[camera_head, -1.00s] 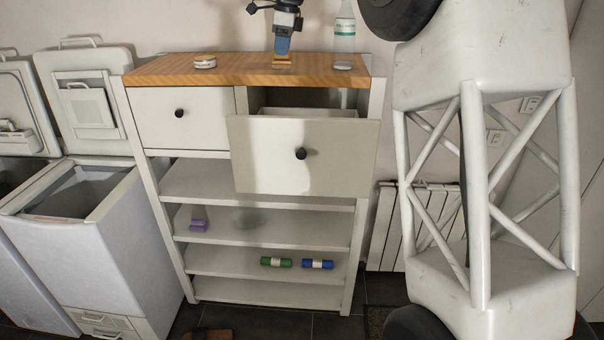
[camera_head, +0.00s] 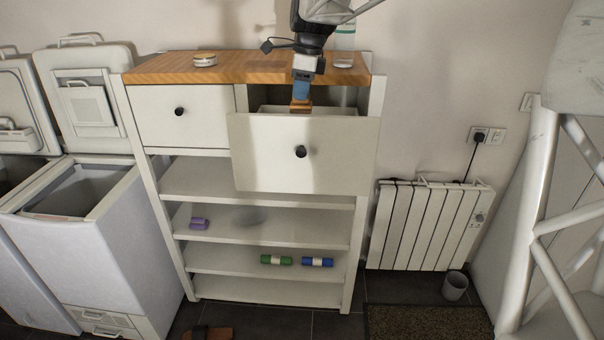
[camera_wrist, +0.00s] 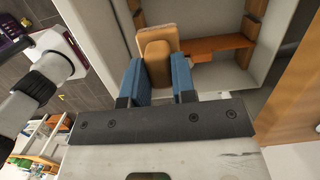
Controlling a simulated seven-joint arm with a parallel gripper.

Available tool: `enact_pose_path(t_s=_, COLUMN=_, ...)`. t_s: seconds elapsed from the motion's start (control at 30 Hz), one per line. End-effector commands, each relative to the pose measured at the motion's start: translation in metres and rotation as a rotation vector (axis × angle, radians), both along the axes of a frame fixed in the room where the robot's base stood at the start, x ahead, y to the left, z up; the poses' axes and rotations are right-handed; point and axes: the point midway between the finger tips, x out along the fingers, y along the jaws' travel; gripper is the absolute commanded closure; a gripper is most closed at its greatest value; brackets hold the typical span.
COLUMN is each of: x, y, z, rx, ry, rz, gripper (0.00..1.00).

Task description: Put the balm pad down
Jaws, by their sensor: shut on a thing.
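My gripper (camera_head: 301,90) points down at the open right-hand drawer (camera_head: 340,160) of the white cabinet, just behind the drawer's front panel. Its blue fingers are shut on the tan-orange balm pad (camera_head: 300,106). In the wrist view, the pad (camera_wrist: 158,42) shows between and beyond the blue fingertips (camera_wrist: 157,80), with the pale inside of the drawer around it. I cannot tell whether the pad touches the drawer's floor. The front panel hides most of the drawer's inside from the head view.
The wooden top (camera_head: 235,66) holds a round tin (camera_head: 205,59) and, behind my arm, a bottle (camera_head: 345,42). The left drawer (camera_head: 178,115) is shut. Shelves below hold a purple item (camera_head: 200,223), a green roll (camera_head: 276,260) and a blue roll (camera_head: 317,262).

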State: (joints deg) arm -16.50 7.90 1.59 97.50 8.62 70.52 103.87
Motion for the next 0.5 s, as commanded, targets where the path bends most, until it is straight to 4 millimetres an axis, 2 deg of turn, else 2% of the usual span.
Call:
enact_pose_path(t_s=0.13, x=-0.0068, y=-0.0029, z=-0.0044, rx=0.0, ry=0.0, rz=0.0, gripper=0.97)
enact_pose_path(t_s=0.5, x=-0.0075, y=-0.003, z=-0.0048, rx=0.0, ry=0.0, rz=0.0, gripper=0.97)
